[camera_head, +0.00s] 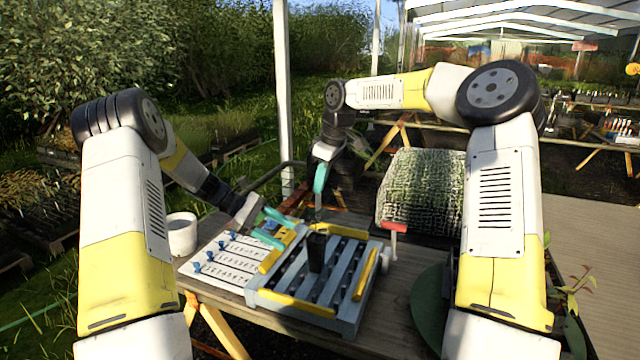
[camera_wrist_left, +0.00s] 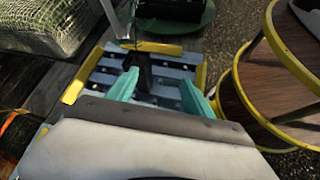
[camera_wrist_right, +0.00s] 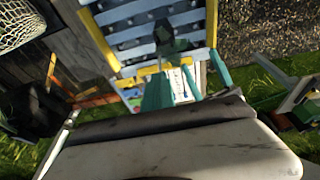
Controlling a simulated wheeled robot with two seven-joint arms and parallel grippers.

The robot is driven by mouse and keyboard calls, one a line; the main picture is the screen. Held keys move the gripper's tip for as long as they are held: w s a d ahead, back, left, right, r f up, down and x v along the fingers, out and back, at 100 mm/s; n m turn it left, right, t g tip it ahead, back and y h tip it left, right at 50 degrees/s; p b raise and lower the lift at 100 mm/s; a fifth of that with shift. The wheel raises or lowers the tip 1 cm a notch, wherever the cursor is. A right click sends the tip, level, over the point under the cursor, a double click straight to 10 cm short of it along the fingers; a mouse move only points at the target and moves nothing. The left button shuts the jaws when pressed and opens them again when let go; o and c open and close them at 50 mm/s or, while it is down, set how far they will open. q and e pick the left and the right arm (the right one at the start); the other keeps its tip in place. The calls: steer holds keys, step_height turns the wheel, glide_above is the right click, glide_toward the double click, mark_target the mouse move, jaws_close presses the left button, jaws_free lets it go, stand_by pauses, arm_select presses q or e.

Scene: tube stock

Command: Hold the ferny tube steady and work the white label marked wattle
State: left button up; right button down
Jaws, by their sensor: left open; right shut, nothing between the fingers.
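A black square tube (camera_head: 317,250) stands upright in the slatted grey-blue tray (camera_head: 347,310). It also shows in the left wrist view (camera_wrist_left: 143,77), and as a dark shape with a greenish top in the right wrist view (camera_wrist_right: 164,38). I cannot make out ferny leaves or a white label marked wattle. My left gripper (camera_head: 275,227) is open and empty, left of the tube and pointing towards it, apart from it in the head view. My right gripper (camera_head: 320,179) is shut and empty, pointing down above the far side of the tray.
A white board (camera_head: 222,273) with printed rows and blue pegs lies left of the tray. A white cup (camera_head: 181,233) stands at the table's left edge. A mesh-covered roll (camera_head: 425,190) stands behind right. A green round surface (camera_head: 428,310) lies right of the tray.

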mark_target(313, 260)
arm_select(q)
steer(key=w+f+n+h, duration=0.1)
steer(key=f, duration=0.2)
steer(key=w+f+n+h, duration=0.1)
steer(key=f+n, duration=0.1)
steer(key=f, duration=0.1)
steer(key=w+f+n+t+h, duration=0.1)
steer(key=w+f, duration=0.1)
steer(key=f, duration=0.2)
steer(key=shift+a+n, duration=0.3)
steer(key=shift+a, duration=0.1)
steer(key=shift+x, duration=5)
steer(key=shift+r, duration=0.1)
steer(key=c, duration=0.7)
